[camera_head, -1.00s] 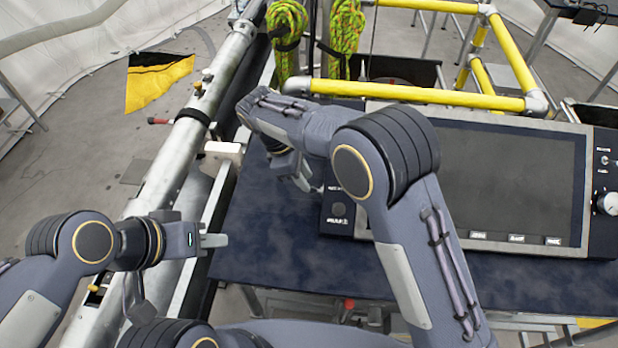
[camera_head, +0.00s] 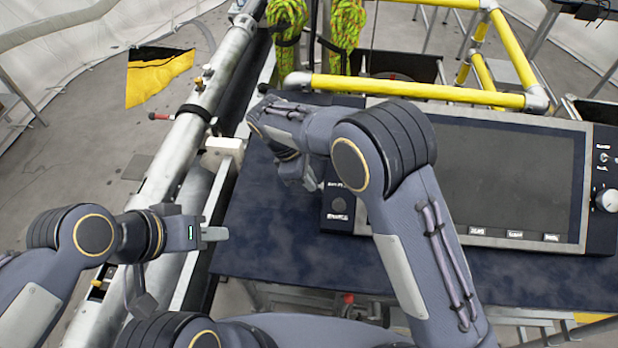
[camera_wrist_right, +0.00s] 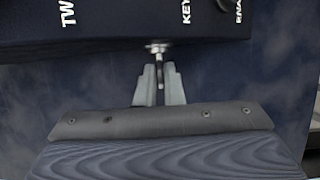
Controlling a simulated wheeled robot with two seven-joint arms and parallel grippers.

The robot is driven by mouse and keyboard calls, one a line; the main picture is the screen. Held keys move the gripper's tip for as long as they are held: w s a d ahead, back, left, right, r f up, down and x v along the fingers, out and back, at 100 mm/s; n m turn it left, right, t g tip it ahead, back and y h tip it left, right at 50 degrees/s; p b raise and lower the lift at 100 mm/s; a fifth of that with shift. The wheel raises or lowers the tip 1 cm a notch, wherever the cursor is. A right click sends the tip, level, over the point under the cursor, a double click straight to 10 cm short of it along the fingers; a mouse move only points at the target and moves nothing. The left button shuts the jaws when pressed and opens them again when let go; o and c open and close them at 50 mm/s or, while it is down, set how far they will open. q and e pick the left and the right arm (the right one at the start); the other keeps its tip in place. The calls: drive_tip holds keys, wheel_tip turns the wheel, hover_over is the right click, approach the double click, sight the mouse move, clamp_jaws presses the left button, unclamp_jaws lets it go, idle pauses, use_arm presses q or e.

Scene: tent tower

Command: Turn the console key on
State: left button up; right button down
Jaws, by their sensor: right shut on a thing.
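The console (camera_head: 480,175) is a dark panel with a large screen, on a dark blue table. The console key (camera_wrist_right: 160,83) shows in the right wrist view as a small metal piece below a round silver lock (camera_wrist_right: 157,47), near the white KEY lettering. My right gripper (camera_wrist_right: 160,88) is shut on the key, one finger on each side. In the head view my right gripper (camera_head: 316,183) is at the console's left end, and my arm hides the key there. My left gripper (camera_head: 215,234) is left of the table, away from the console; its finger gap is unclear.
A grey metal tube (camera_head: 215,85) runs along the table's left side. Yellow rails (camera_head: 420,90) and green ropes (camera_head: 347,24) stand behind the console. The table's front part (camera_head: 270,235) is bare. A knob (camera_head: 606,200) is on the console's right.

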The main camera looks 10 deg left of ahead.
drive_tip(key=shift+s+f+m+t+b, duration=0.2)
drive_tip(key=shift+t+b, duration=0.7)
drive_tip(key=shift+b, duration=0.85)
drive_tip(key=shift+s+f+m+t+b, duration=0.1)
drive_tip(key=shift+s+m+t+b, duration=0.1)
drive_tip(key=shift+t+b, duration=1.15)
drive_tip(key=shift+s+f+m+t+b, duration=0.2)
drive_tip(key=shift+t+b, duration=0.25)
drive_tip(key=shift+b, duration=1.7)
drive_tip(key=shift+s+r+t+b, duration=0.1)
drive_tip(key=shift+r+t+b, duration=0.15)
drive_tip(key=shift+t+b, duration=0.6)
drive_tip(key=shift+g, duration=0.25)
drive_tip(key=c, duration=1.6)
unclamp_jaws()
drive_tip(key=shift+r, duration=0.1)
drive_tip(key=b+v, duration=0.1)
drive_tip(key=v, duration=0.6)
drive_tip(key=shift+s+a+r, duration=0.15)
drive_tip(key=shift+s+a, duration=0.1)
drive_tip(key=shift+s, duration=0.05)
drive_tip(key=shift+w, duration=0.1)
